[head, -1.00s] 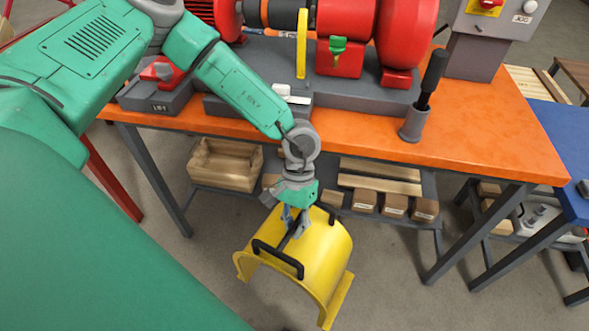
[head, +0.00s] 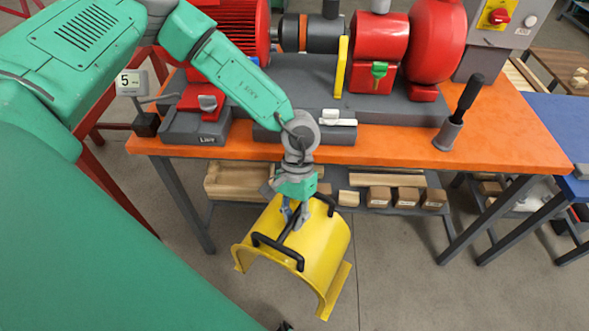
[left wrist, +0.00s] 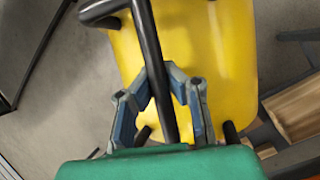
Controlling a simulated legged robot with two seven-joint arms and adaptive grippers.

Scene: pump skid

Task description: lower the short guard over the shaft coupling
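The short guard (head: 318,247) is a yellow curved cover with black bar handles. It hangs in the air in front of the bench, open side down and slightly tilted. My left gripper (head: 293,222) is shut on its middle black bar. In the left wrist view, the fingers (left wrist: 160,105) sit on both sides of that bar, with the yellow guard (left wrist: 205,50) behind. The shaft coupling (head: 304,32), dark with an orange ring, is uncovered on the skid, above and behind the guard. My right gripper cannot be made out.
The orange bench (head: 400,150) lies between guard and skid. A yellow upright plate (head: 341,68) and red pump housing (head: 378,50) stand right of the coupling, the red motor (head: 240,25) left. A black-handled tool stands in a grey cup (head: 448,134). Boxes fill the lower shelf.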

